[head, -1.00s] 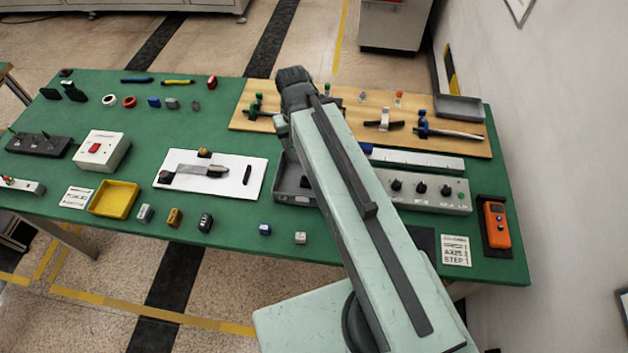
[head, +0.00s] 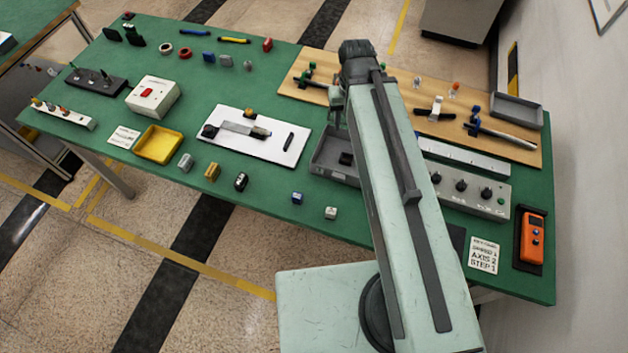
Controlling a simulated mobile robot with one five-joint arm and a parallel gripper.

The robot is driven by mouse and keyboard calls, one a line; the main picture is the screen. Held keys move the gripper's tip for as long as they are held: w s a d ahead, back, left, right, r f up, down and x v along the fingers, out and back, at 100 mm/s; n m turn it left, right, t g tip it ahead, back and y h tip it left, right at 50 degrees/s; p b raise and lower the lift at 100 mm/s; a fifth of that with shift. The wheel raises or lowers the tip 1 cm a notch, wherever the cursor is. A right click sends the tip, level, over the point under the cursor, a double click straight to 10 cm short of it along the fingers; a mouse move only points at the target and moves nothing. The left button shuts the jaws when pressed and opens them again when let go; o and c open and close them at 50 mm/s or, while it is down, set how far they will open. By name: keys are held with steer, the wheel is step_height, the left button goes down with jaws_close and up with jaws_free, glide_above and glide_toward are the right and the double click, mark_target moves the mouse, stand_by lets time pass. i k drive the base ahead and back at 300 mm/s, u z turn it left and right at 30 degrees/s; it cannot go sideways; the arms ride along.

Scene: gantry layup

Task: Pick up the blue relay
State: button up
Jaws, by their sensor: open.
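Two small blue blocks are in the head view, and I cannot tell for sure which is the relay. One blue block (head: 297,198) stands near the front edge of the green table, left of my arm. Another blue block (head: 209,57) stands in the back row beside a grey block. Neither is touched by anything of mine. My arm reaches up across the right half of the table, and its far end bends down near the wooden board. My gripper's fingers are hidden behind the arm.
A white block (head: 331,213) stands right of the front blue one; a black block (head: 241,182) stands left. A white plate (head: 290,153), a grey tray (head: 318,158), a yellow tray (head: 180,145) and a wooden board (head: 300,82) lie around. Green surface beside the front blue block is clear.

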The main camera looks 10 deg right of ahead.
mark_target(297, 198)
steer(key=k, duration=1)
steer(key=u, duration=1)
steer(key=i, duration=0.4)
steer(key=u, duration=1.1)
